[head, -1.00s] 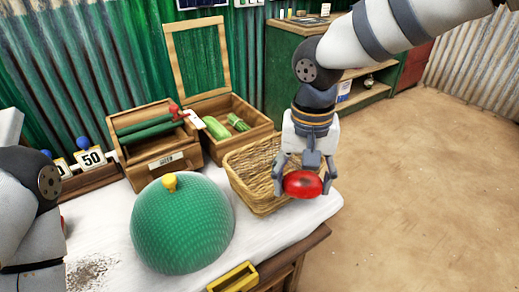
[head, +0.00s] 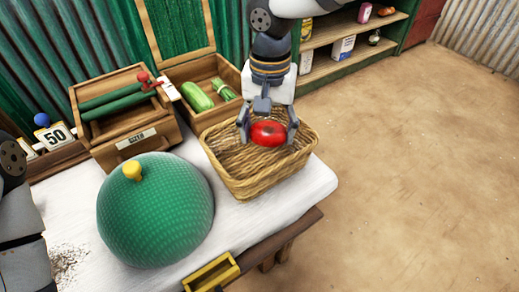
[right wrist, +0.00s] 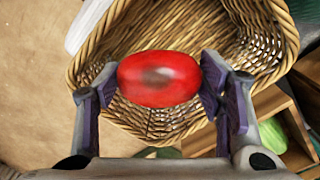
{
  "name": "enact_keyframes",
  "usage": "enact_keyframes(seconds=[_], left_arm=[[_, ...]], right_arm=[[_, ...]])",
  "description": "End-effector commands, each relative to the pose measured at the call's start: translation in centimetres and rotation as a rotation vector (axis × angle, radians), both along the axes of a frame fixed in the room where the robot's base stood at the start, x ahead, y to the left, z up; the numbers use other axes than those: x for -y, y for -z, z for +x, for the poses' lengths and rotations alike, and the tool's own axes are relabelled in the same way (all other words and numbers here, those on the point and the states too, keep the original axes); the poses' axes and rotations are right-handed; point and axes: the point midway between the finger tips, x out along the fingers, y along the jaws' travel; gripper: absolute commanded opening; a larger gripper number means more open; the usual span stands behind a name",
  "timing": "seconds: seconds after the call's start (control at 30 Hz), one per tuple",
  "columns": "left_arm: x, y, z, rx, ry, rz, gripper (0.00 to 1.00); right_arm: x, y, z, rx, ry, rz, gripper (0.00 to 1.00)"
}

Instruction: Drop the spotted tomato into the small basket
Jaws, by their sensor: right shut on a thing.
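The spotted tomato (head: 268,133) is red with a dark patch, which shows plainly in the right wrist view (right wrist: 160,78). My right gripper (head: 268,130) is shut on it, with a finger on each side. It holds the tomato over the small wicker basket (head: 263,188). The basket's rim and woven inside show around the tomato in the right wrist view (right wrist: 150,120). The exact height of the tomato above the basket floor is hard to tell. My left arm shows at the left edge in the head view, but its gripper is not visible.
A green domed cover (head: 155,215) with a yellow knob stands on the white table (head: 312,188) left of the basket. Wooden crates (head: 180,128) with cucumbers (head: 197,96) stand behind. A small yellow tray (head: 212,275) is at the front edge. Shelves (head: 335,38) stand at the back.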

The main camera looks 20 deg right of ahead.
Motion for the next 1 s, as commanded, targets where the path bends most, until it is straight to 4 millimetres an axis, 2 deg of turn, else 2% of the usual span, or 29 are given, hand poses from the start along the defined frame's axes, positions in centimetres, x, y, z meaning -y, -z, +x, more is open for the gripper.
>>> enact_keyframes(seconds=[0.27, 0.3, 0.37, 0.73, 0.87, 1.0], left_arm=[[0.0, 0.0, 0.0, 0.001, 0.0, 0.0, 0.4], [0.0, 0.0, 0.0, 0.001, 0.0, 0.0, 0.4], [0.0, 0.0, 0.0, 0.002, 0.0, 0.0, 0.4], [0.0, 0.0, 0.1, 0.001, 0.001, 0.0, 0.4], [0.0, 0.0, 0.1, 0.002, 0.001, 0.0, 0.4], [0.0, 0.0, 0.1, 0.002, 0.001, 0.0, 0.4]], right_arm=[[0.0, -0.1, 0.1, 0.006, -0.001, 0.001, 0.32], [0.0, -0.1, 0.0, 0.006, -0.001, 0.001, 0.71], [0.0, -0.1, 0.0, 0.006, -0.001, 0.001, 0.85], [0.0, -0.5, 0.1, 0.007, 0.0, 0.0, 0.85], [0.0, -3.2, 0.2, 0.012, 0.0, 0.0, 0.85], [0.0, -7.2, 0.1, 0.013, 0.0, 0.001, 0.85]])
